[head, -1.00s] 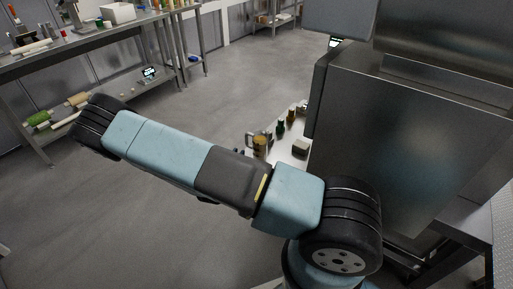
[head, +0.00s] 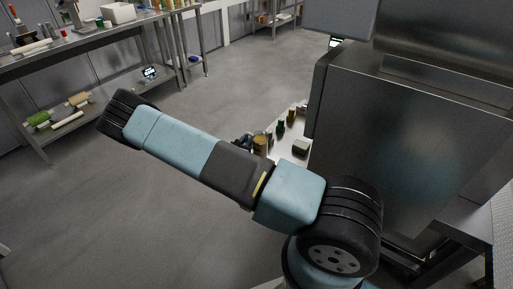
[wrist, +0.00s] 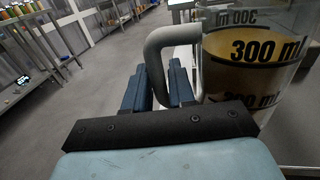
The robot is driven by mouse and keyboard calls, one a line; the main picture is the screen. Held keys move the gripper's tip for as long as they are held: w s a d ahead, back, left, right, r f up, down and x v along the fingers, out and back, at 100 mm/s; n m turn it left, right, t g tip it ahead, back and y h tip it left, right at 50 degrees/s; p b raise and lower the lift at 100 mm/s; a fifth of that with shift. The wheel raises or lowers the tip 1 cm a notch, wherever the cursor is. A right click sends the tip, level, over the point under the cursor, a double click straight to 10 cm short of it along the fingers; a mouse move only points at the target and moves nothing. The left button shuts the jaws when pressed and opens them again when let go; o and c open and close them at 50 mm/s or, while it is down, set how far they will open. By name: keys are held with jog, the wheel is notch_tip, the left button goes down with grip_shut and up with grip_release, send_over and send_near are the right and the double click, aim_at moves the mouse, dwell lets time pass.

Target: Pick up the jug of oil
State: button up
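The jug of oil (wrist: 250,75) is a clear measuring jug with black "300 ml" marks and yellow-brown oil. It stands upright at the right of the wrist view, its grey handle (wrist: 157,50) towards the left. In the head view the jug (head: 260,144) is on the near left end of the table, partly behind my arm. My gripper (wrist: 160,90) has its two dark blue fingers apart, one on each side of the handle's outer bar. I cannot see clear contact on both sides. In the head view my gripper (head: 244,140) is mostly hidden by my arm.
The white table (head: 285,147) also holds a dark green item (head: 280,127), a brown bottle (head: 292,115) and a small box (head: 301,146). A large steel appliance (head: 400,140) stands close on the right. The floor on the left is free.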

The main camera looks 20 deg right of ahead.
jog(key=shift+c, duration=0.2)
grip_shut()
dwell(0.4)
